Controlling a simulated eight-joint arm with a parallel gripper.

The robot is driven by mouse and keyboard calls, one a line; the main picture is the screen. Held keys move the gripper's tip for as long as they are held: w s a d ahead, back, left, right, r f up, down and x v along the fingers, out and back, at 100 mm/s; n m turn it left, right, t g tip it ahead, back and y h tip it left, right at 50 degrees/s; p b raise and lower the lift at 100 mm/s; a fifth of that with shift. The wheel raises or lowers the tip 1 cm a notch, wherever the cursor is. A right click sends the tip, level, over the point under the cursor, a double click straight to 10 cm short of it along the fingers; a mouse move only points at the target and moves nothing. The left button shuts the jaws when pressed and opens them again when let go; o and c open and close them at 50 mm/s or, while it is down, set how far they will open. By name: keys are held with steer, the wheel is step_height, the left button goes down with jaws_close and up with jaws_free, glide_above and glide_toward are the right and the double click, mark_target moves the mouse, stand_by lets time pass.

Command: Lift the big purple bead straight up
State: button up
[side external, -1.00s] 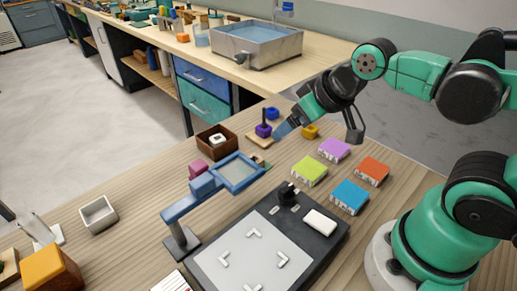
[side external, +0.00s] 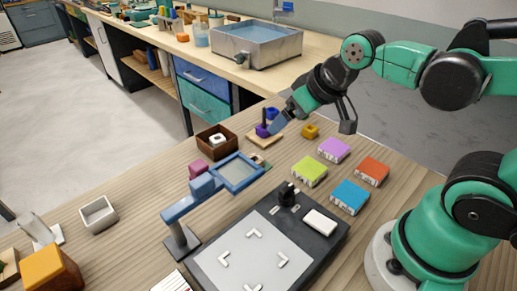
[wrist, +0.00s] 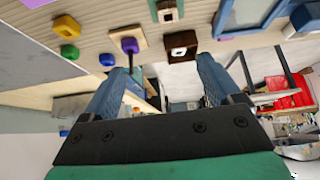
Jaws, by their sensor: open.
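The big purple bead (side external: 262,131) sits low around a thin dark upright rod on a small wooden base (side external: 267,142). It also shows in the wrist view (wrist: 129,45), up and left of centre. The bead lies beyond the left fingertip there. I cannot tell whether a finger touches the rod or base.
A blue bead (side external: 272,113) stands just behind the base, and a yellow bead (side external: 311,131) is to the right. A brown box (side external: 217,138) holding a white piece is to the left. A framed magnifier (side external: 238,172) and coloured blocks (side external: 335,150) lie in front.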

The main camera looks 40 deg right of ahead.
steer(key=w+d+f+g, duration=0.1)
steer(key=w+d+f, duration=0.15)
steer(key=w, duration=0.35)
steer(key=g, duration=0.1)
glide_above(268, 126)
steer(key=s+a, duration=0.1)
steer(key=s, duration=0.2)
step_height(268, 126, down, 5)
steer(key=shift+r, duration=0.2)
steer(key=shift+x, duration=2.95)
jaws_close()
